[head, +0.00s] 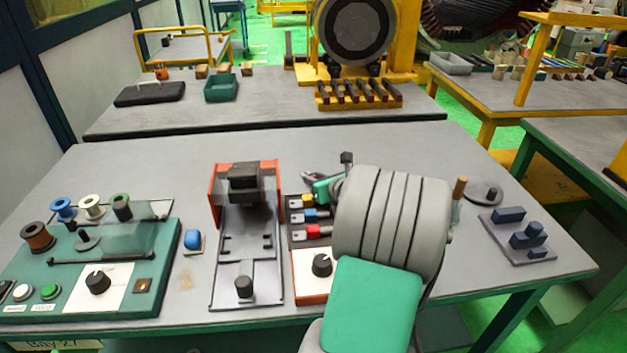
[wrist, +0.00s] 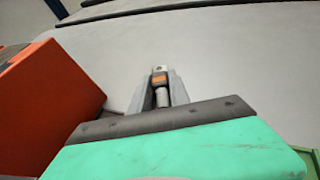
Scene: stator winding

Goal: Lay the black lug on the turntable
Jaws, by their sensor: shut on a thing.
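My gripper is shut on a small lug in the wrist view (wrist: 160,90). The lug (wrist: 159,79) has a silver tip with a hole, a dark body with an orange patch, and a grey barrel between the fingers. The lug is held above the grey table top. In the head view my gripper (head: 308,177) is small and partly hidden behind my own arm, so the lug cannot be made out there. A round dark disc with a knob (head: 486,194), which looks like the turntable, lies at the right of the table, apart from my gripper.
An orange-sided press (head: 245,185) stands left of my gripper; an orange wall (wrist: 50,100) is close in the wrist view. A rack with yellow, blue and red pieces (head: 310,233) lies nearby. A grey plate with blue blocks (head: 518,240) lies at the right. The back table edge is clear.

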